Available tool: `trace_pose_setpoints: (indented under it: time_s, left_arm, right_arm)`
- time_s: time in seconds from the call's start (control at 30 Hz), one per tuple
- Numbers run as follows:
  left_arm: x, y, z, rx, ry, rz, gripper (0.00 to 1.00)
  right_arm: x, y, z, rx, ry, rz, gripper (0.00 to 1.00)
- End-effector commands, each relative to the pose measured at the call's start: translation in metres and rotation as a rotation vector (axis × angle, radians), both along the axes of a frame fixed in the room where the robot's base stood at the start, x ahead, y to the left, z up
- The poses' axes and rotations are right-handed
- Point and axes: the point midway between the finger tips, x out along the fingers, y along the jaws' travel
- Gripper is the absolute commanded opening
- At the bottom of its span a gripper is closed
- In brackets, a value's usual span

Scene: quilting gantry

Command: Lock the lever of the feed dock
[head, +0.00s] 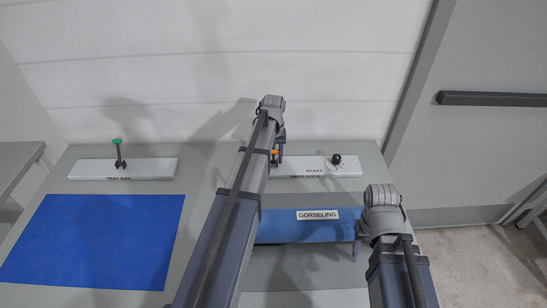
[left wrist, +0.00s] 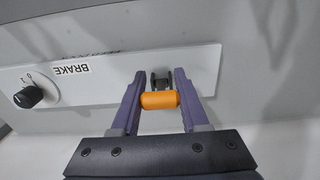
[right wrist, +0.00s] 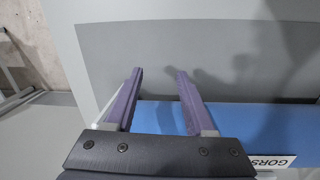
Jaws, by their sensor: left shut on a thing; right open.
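The feed dock (head: 312,171) is a white plate at the back of the table, with lettering only partly readable behind my left arm. Its lever has an orange grip (left wrist: 159,100) and a dark pivot (left wrist: 160,79); the orange also shows in the head view (head: 275,152). My left gripper (left wrist: 158,98) is shut on the orange grip, a finger at each end. My right gripper (right wrist: 160,72) is open and empty, by the right end of the blue roll (head: 285,229) labelled GORSELING.
A black BRAKE knob (head: 336,160) sits on the same plate, right of the lever. Another white plate (head: 100,169) with a green-topped upright lever (head: 117,142) stands at the back left. A flat blue sheet (head: 95,240) covers the table's left. My left arm hides the middle.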

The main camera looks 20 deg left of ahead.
Motion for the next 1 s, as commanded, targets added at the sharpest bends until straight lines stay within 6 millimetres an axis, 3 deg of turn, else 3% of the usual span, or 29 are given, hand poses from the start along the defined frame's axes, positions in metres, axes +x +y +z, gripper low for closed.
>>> trace_pose_setpoints:
  time_s: [0.47, 0.5, 0.73, 1.0]
  left_arm:
    - [-0.010, -0.005, -0.008, -0.001, 0.003, 0.000, 0.00]
    - [-0.010, -0.005, -0.008, -0.001, 0.003, 0.000, 0.49]
    - [-0.010, -0.005, -0.007, 0.000, 0.001, 0.000, 0.75]
    - [-0.009, -0.004, -0.006, 0.000, 0.000, 0.000, 0.75]
  right_arm:
    - [0.000, 0.000, -0.008, 0.000, 0.000, 0.000, 0.54]
    - [0.000, 0.000, -0.008, 0.000, 0.000, 0.000, 0.54]
    - [0.000, 0.000, -0.007, 0.000, 0.000, 0.000, 0.54]
    - [0.000, 0.000, -0.007, 0.000, 0.000, 0.000, 0.54]
